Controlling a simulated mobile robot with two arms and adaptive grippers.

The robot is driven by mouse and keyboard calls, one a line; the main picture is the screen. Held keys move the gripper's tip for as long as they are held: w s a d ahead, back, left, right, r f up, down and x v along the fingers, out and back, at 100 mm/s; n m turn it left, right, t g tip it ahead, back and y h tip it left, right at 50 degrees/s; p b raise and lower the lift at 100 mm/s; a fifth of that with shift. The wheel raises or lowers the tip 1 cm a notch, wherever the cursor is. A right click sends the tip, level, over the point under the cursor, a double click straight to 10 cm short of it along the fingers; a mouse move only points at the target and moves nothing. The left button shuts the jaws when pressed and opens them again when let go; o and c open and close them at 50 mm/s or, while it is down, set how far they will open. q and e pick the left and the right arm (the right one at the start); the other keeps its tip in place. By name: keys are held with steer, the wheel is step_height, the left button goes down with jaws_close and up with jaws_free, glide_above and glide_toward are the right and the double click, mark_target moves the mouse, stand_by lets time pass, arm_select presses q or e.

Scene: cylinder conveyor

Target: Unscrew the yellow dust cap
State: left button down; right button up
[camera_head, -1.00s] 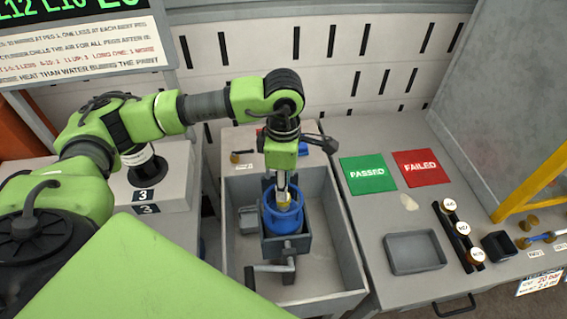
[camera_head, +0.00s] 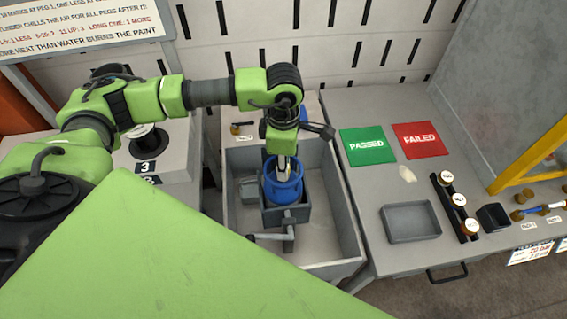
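A blue cylinder (camera_head: 283,186) stands upright in a grey holder (camera_head: 287,215) inside the open grey bin. My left gripper (camera_head: 284,168) points straight down at the cylinder's top, with its fingertips at the collar. A small pale yellowish patch shows at the fingertips, which looks like the dust cap, but fingers and cap are hard to tell apart. Whether the fingers are closed on it is not clear. My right gripper is not in view.
The bin's grey rim (camera_head: 349,212) surrounds the holder. On the right-hand bench lie a green PASSED mat (camera_head: 368,147), a red FAILED mat (camera_head: 419,140), an empty grey tray (camera_head: 410,222) and a black rack (camera_head: 455,208) with round pale-topped pieces.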

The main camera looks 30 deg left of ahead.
arm_select(q)
steer(key=shift+f+n, duration=0.1)
steer(key=shift+n, duration=0.6)
steer(key=n+b, duration=0.1)
steer(key=n, duration=0.2)
steer(key=shift+n, duration=0.8)
steer(key=shift+n, duration=0.5)
steer(key=n, duration=0.5)
steer(key=shift+b, duration=0.35)
steer(key=c, duration=1.8)
jaws_free()
